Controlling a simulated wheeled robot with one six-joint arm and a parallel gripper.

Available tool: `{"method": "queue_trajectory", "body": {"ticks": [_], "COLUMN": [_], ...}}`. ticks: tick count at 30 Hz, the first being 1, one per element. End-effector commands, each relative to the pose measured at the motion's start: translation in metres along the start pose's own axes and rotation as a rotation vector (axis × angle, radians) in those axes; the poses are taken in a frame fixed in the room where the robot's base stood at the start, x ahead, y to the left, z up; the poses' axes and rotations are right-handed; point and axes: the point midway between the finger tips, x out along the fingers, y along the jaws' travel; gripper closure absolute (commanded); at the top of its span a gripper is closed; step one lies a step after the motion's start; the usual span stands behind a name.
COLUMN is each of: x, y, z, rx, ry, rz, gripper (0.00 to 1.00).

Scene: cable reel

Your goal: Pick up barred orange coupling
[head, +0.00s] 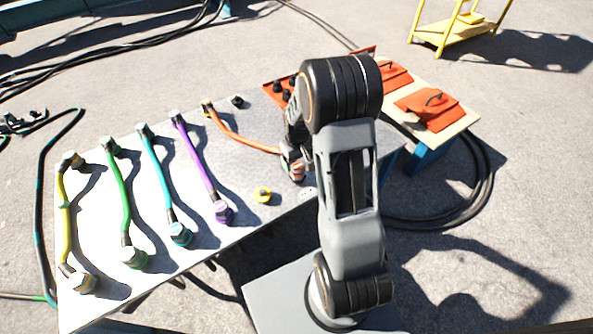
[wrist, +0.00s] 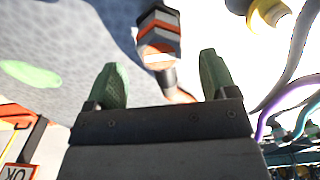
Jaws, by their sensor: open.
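The orange cable (head: 240,138) runs across the grey table from its far end coupling (head: 207,104) to the near one. The near coupling (head: 298,174), with orange, white and dark bands, is right by my gripper (head: 291,150) in the head view. In the wrist view this banded coupling (wrist: 158,38) lies ahead of the fingertips, roughly in line with the space between them. My gripper (wrist: 162,80) is open, with two green fingers apart and nothing held. The gripper partly hides the cable in both views.
Yellow (head: 66,215), green (head: 124,205), teal (head: 158,185) and purple (head: 196,155) cables lie to the left. Orange pouches (head: 438,108) lie on a board at right.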

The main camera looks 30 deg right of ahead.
Motion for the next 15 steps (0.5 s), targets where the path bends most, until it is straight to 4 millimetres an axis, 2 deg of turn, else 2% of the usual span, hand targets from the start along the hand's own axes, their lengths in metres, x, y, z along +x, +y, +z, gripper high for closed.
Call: {"method": "queue_trajectory", "body": {"ticks": [1,7,15], "x": [0.010,0.037,0.042], "y": [0.000,-0.001,-0.001], "z": [0.000,-0.001,-0.001], "rx": [0.000,0.000,0.000], "ry": [-0.002,-0.002,0.000], "rz": [-0.001,-0.001,0.000], "gripper": [0.21,0.21,0.21]}}
